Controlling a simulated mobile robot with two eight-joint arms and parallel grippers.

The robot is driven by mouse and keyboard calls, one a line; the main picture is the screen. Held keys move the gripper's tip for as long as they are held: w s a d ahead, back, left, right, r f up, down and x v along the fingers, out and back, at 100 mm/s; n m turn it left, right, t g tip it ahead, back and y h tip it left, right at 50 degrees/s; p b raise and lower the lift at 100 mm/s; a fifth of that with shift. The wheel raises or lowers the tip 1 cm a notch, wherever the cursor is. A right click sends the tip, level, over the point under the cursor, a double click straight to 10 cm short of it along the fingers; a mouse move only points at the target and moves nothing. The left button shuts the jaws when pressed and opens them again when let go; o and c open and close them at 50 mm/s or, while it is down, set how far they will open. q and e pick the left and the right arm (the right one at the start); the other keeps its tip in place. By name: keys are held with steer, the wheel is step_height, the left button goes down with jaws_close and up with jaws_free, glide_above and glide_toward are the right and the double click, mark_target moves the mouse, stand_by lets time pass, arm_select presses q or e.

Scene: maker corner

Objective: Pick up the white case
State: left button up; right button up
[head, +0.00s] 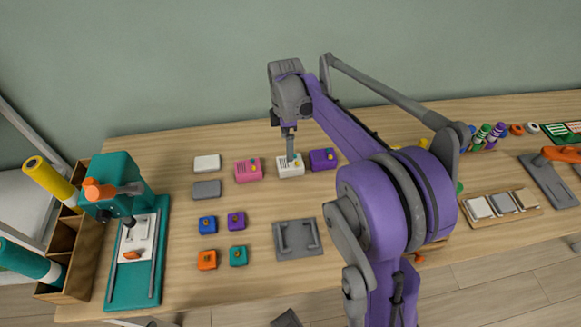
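The white case (286,171) stands on the table between a pink case (248,171) and a purple case (323,159). It has dark slots and a small yellow knob on its face. My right arm reaches across from the right. Its gripper (290,155) points down at the white case, with its tip overlapping the top of the case. I cannot tell whether the fingers are closed on it or only over it. The case appears to sit level on the table. My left gripper is not in view.
A white block (207,162) and a grey block (206,189) lie left of the pink case. Several small coloured blocks and a grey fixture plate (298,239) are nearer the front. A teal press (117,184) stands at left. A tray of tiles (501,205) is at right.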

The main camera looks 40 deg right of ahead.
glide_above(287, 163)
step_height(287, 163, down, 5)
steer(key=shift+r, duration=0.1)
steer(key=f, duration=0.5)
steer(key=shift+d+f+b, duration=0.25)
steer(key=shift+f+b, duration=0.15)
steer(key=c, duration=1.4)
